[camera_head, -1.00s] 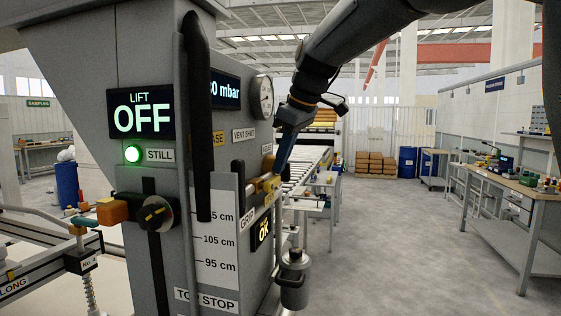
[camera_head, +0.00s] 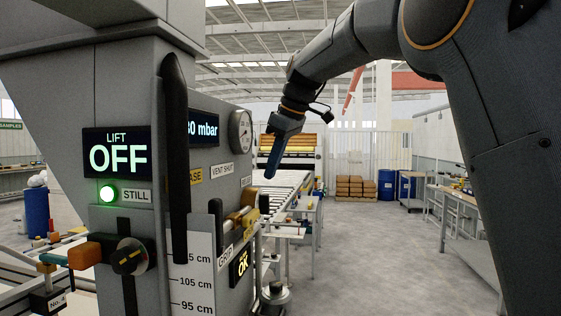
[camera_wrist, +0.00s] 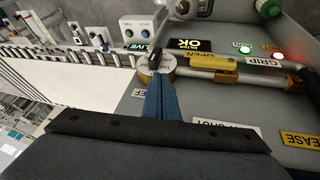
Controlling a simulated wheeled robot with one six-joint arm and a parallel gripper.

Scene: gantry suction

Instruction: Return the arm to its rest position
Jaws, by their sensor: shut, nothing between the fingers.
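My gripper (camera_head: 270,172) hangs from my arm in the upper middle of the head view, with its blue fingers pointing down. The fingers are together and empty. It is in front of the roller conveyor and to the right of the grey machine column (camera_head: 180,60). In the wrist view my blue fingers (camera_wrist: 158,88) lie closed over the machine's face, near a yellow handle marked OPEN (camera_wrist: 212,62). I cannot tell from this view whether they touch anything.
The column carries a LIFT OFF display (camera_head: 117,152), a lit green STILL lamp (camera_head: 108,194) and a dial gauge (camera_head: 241,131). A roller conveyor (camera_head: 285,188) runs behind. Workbenches stand at right, stacked boxes (camera_head: 356,187) at the back. Open floor (camera_head: 375,250) lies right of the column.

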